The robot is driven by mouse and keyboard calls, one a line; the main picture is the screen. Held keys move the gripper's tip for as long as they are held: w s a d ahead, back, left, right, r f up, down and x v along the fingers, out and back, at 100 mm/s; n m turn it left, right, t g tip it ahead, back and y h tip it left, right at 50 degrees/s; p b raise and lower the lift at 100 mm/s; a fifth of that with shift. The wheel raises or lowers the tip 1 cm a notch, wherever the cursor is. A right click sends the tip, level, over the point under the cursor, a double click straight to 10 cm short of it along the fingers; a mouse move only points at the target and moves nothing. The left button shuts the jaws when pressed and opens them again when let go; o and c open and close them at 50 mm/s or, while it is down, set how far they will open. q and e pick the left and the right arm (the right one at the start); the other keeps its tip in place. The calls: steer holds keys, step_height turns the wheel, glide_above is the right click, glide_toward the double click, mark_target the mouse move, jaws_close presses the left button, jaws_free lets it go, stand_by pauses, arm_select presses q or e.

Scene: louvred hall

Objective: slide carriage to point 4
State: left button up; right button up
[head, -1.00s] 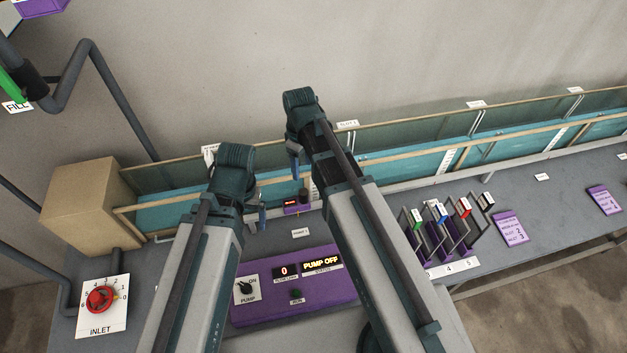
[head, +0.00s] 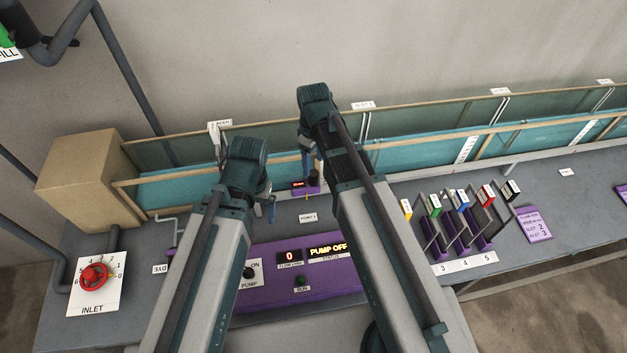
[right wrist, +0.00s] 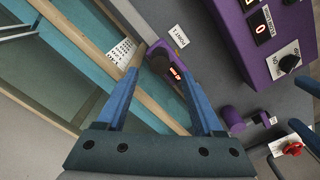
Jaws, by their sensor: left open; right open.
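The carriage, a small purple block with a red-lit display and a dark knob, sits at the front of the flume in the head view (head: 312,188), behind a label that seems to read POINT 1 (head: 308,217). It also shows in the right wrist view (right wrist: 172,72). My right gripper (head: 309,165) is open just above the carriage. In the right wrist view its fingertips (right wrist: 158,74) stand on either side of the knob; contact cannot be told. My left gripper (head: 268,205) is open and empty, left of the carriage. No label reading point 4 is legible.
The long flume with teal water (head: 400,157) runs along the back. A purple pump panel (head: 330,283) stands in front. Several coloured-tag plates in a rack (head: 460,235) stand to the right, with a purple card (head: 534,224). A red inlet dial (head: 94,276) is at left.

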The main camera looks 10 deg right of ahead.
mark_target(314, 173)
step_height(314, 173, down, 6)
steer(key=b, duration=0.5)
jaws_close()
stand_by(1.2)
